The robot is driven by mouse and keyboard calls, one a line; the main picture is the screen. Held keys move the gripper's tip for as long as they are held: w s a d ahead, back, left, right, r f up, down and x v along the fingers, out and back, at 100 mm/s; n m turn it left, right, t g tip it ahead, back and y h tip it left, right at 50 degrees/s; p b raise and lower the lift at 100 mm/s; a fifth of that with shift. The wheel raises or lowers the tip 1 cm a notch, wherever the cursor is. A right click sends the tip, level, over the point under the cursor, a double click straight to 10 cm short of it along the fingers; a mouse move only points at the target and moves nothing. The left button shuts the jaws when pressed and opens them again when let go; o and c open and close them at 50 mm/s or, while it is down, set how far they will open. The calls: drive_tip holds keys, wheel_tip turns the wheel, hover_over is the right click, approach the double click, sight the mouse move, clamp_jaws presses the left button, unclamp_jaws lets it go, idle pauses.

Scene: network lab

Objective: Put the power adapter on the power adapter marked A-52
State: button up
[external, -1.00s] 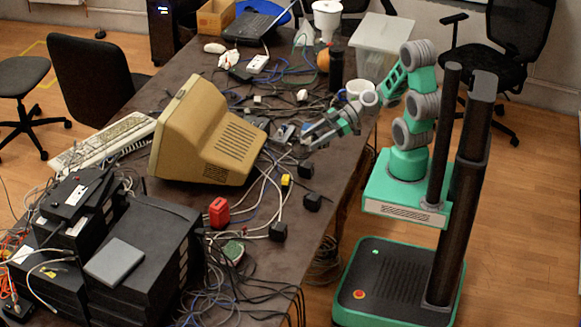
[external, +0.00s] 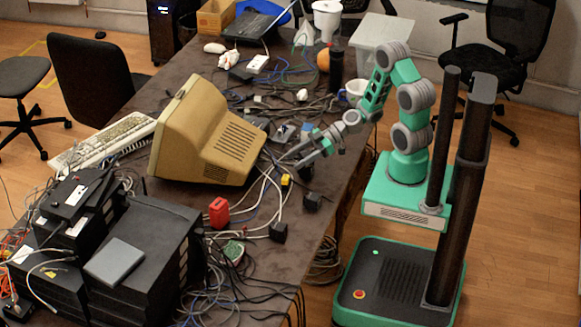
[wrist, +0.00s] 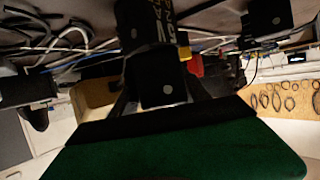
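My gripper (external: 290,160) reaches low over the table near its right edge, fingers spread and pointing left. A black power adapter (external: 306,173) shows just below the fingers. In the wrist view a black block with yellowish lettering and a pale dot (wrist: 163,88), apparently a power adapter, stands between and beyond my fingers; the contact is too dark to judge. More black adapters lie nearer the camera, one right of the yellow plug (external: 312,202) and one farther down (external: 278,232). The wrist view shows another black block (wrist: 267,20) at upper right. I cannot read an A-52 mark.
A beige monitor (external: 205,140) stands left of my gripper. A red block (external: 219,212), a small yellow plug (external: 286,180) and many loose cables crowd the table. Black boxes (external: 150,250) are stacked at the near left. A white cup (external: 355,92) stands near the right edge.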

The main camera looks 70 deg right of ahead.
drive_tip(key=o, duration=0.3)
drive_tip(key=shift+o, duration=0.2)
